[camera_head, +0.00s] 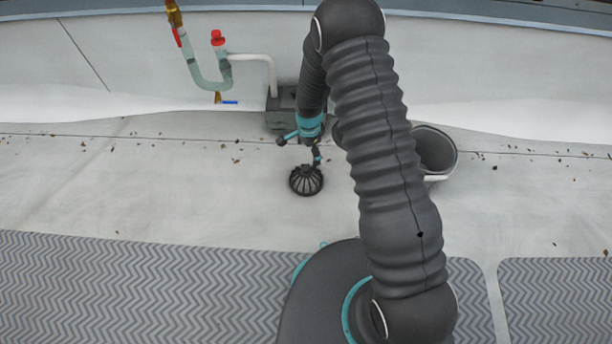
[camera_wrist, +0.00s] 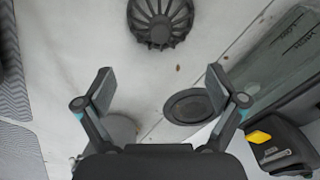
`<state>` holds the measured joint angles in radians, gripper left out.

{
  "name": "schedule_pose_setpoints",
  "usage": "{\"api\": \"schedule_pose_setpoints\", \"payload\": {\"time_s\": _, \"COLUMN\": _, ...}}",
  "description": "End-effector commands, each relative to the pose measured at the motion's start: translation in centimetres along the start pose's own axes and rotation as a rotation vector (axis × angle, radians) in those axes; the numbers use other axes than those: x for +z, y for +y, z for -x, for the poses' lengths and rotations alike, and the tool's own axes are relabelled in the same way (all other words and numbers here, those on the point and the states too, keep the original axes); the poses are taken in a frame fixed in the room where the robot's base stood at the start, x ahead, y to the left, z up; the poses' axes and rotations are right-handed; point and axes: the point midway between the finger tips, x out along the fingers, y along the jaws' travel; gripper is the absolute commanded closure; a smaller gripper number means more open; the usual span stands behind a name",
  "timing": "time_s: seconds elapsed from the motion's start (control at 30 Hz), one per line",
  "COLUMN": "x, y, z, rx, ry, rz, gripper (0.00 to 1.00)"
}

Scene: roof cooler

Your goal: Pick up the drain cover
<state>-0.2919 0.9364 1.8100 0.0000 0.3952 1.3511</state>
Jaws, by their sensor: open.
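The drain cover (camera_head: 306,181) is a black, ribbed, domed strainer standing on the pale roof floor. In the wrist view the drain cover (camera_wrist: 160,22) is at the top middle, partly cut off by the frame edge. My gripper (camera_head: 300,151) is just behind and above it in the head view, with its fingers apart. In the wrist view my gripper (camera_wrist: 159,84) is open and empty, and the cover lies beyond its fingertips, not between them.
A dark bucket (camera_head: 436,150) stands right of my arm. A grey box (camera_head: 283,112) and a pipe trap (camera_head: 208,80) are by the back wall. A dark round disc or opening (camera_wrist: 189,107) lies near the right finger. Patterned mats (camera_head: 130,285) cover the front; small debris is scattered about.

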Motion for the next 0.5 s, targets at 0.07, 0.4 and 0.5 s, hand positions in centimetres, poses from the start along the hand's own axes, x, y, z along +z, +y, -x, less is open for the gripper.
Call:
{"api": "schedule_pose_setpoints", "payload": {"time_s": 0.07, "x": 0.0, "y": 0.1, "z": -1.8, "rx": 0.003, "ry": -0.001, "rz": 0.001, "gripper": 0.06}}
{"api": "schedule_pose_setpoints", "payload": {"time_s": 0.4, "x": 0.1, "y": 0.0, "z": -5.6, "rx": 0.000, "ry": 0.000, "rz": 0.002, "gripper": 0.06}}
{"api": "schedule_pose_setpoints", "payload": {"time_s": 0.5, "x": 0.2, "y": 0.0, "z": -6.1, "rx": 0.001, "ry": 0.000, "rz": 0.002, "gripper": 0.06}}
